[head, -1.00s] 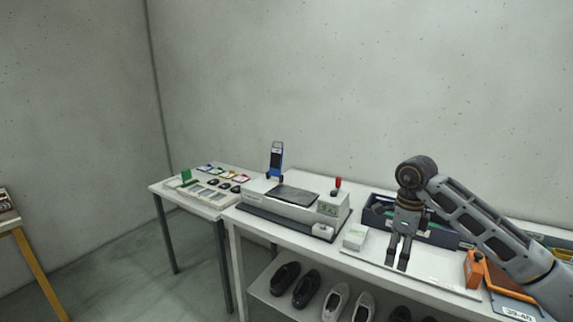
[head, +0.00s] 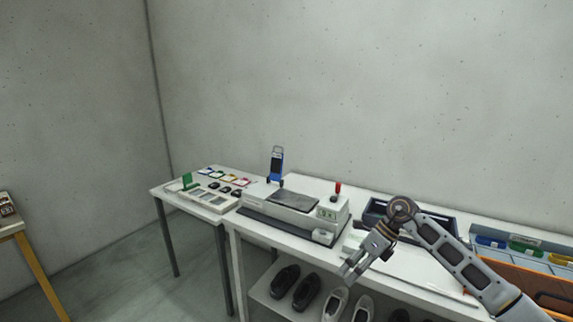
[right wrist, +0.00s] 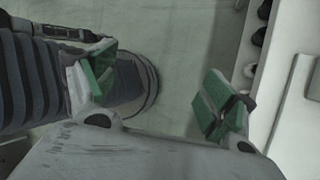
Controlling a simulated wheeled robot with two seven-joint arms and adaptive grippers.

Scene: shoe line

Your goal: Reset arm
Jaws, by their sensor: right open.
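My right gripper (head: 352,272) is open and empty in the head view. It hangs at the front edge of the white table (head: 385,284), with the arm coming in from the right. My left gripper is not in the head view.
A grey machine (head: 290,205) with a red-topped lever stands on the table. A dark blue bin (head: 440,214) lies behind my right arm. Shoes (head: 306,291) sit on the shelf below. A side table (head: 200,204) holds small parts.

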